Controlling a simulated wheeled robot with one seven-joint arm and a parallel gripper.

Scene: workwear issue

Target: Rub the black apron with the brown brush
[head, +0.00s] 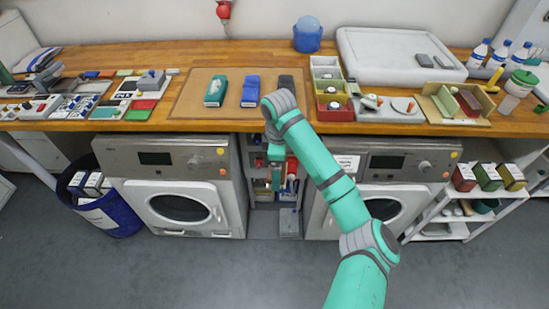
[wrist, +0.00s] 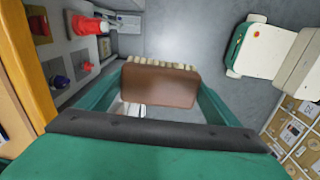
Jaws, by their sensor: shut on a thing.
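My gripper (head: 277,160) hangs in front of the counter's front edge, below the counter top and between the two washing machines. In the wrist view my gripper (wrist: 158,100) is shut on the brown brush (wrist: 160,84), a brown block with pale bristles along one side. The brush is too small to make out clearly in the head view. The black apron (head: 288,82) appears as a dark folded bundle at the right of a brown mat (head: 188,102) on the counter. My arm covers part of it. The brush is apart from the apron.
A green bundle (head: 215,90) and a blue bundle (head: 250,91) lie left of the black one. Colored bins (head: 332,103) stand close to its right. Washing machines (head: 178,190) flank a narrow shelf (head: 290,215) under the wooden counter.

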